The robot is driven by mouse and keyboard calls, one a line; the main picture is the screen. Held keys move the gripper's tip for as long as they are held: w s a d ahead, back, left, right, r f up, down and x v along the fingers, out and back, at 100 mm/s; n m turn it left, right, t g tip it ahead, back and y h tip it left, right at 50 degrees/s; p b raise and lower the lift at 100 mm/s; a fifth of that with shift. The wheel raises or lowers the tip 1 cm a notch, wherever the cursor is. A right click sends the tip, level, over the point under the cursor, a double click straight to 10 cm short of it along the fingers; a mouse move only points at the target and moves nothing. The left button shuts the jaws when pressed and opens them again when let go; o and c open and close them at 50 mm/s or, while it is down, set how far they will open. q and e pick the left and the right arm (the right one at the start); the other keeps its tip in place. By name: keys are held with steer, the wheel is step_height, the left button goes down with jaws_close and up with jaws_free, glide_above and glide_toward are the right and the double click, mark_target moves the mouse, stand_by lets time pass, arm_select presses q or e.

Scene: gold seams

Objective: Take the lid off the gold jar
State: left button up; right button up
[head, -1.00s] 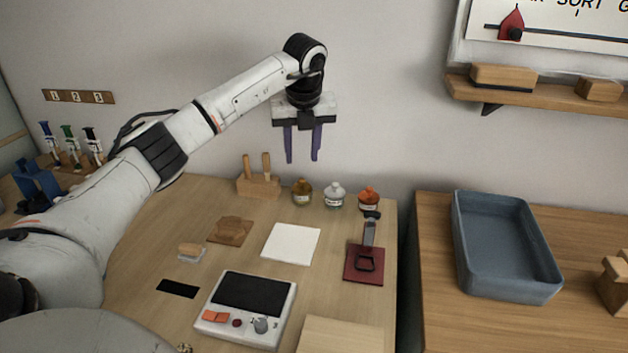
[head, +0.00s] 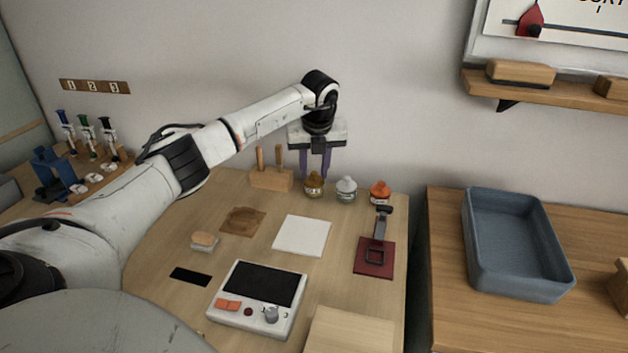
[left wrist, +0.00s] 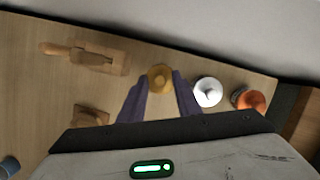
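The gold jar (head: 314,188) stands upright at the back of the wooden table, at the left end of a row of three small jars. In the left wrist view its round golden lid (left wrist: 160,77) with a small knob shows from above. My left gripper (head: 315,174) points down directly over the gold jar. In the left wrist view its two purple fingers (left wrist: 160,85) are apart, one on either side of the lid. I cannot tell whether they touch it. My right gripper is not in view.
A white jar (head: 346,189) stands close to the right of the gold jar, with an orange jar (head: 380,193) beyond it. A wooden block with upright handles (head: 270,180) is close on the left. A white square sheet (head: 302,235) lies in front. The wall is just behind.

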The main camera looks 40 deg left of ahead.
arm_select(q)
jaws_close()
